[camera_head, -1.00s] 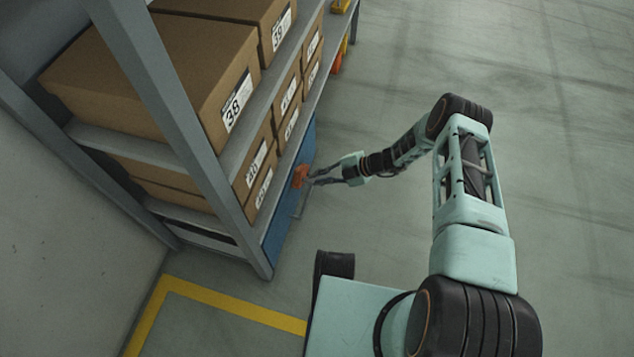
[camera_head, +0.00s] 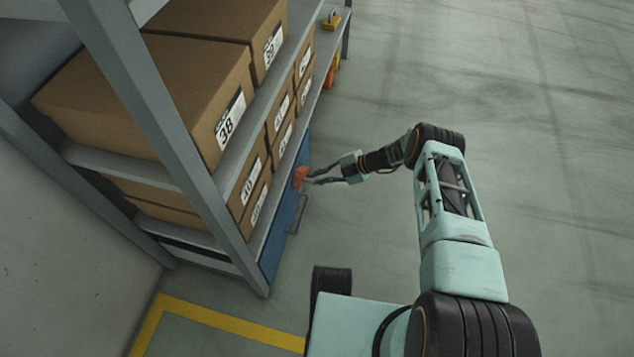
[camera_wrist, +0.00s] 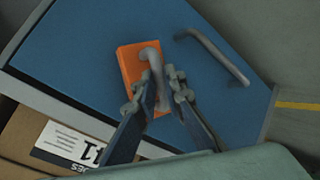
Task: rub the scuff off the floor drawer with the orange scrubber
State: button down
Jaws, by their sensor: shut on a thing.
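The orange scrubber (camera_head: 300,176) is at the blue front of the floor drawer (camera_head: 285,222), low on the shelf unit. My gripper (camera_head: 308,180) is shut on the scrubber's grey handle. In the wrist view the orange scrubber (camera_wrist: 132,66) lies against or just in front of the blue drawer face (camera_wrist: 90,50), with my gripper's fingers (camera_wrist: 160,82) closed around its handle. The drawer's grey bar handle (camera_wrist: 218,56) is to the right of the scrubber. No scuff shows; the scrubber and fingers cover part of the face.
Brown shoe boxes (camera_head: 150,90) fill the shelves above the drawer. A grey shelf post (camera_head: 160,100) stands at the near corner. A yellow floor line (camera_head: 225,318) runs at the lower left. The floor to the right is open. A yellow object (camera_head: 332,20) sits at the far shelf end.

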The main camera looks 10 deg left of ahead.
jog(key=s+a+p, duration=0.1)
jog(key=s+p, duration=0.6)
jog(key=s, duration=0.9)
jog(key=shift+s+p, duration=0.4)
dwell(1.3)
jog(key=shift+s+d+b, duration=0.15)
jog(key=shift+d+b, duration=0.3)
jog(key=shift+d, duration=1.05)
jog(key=shift+s+d+b, duration=0.1)
jog(key=shift+d+b, duration=0.35)
jog(key=shift+d, duration=1)
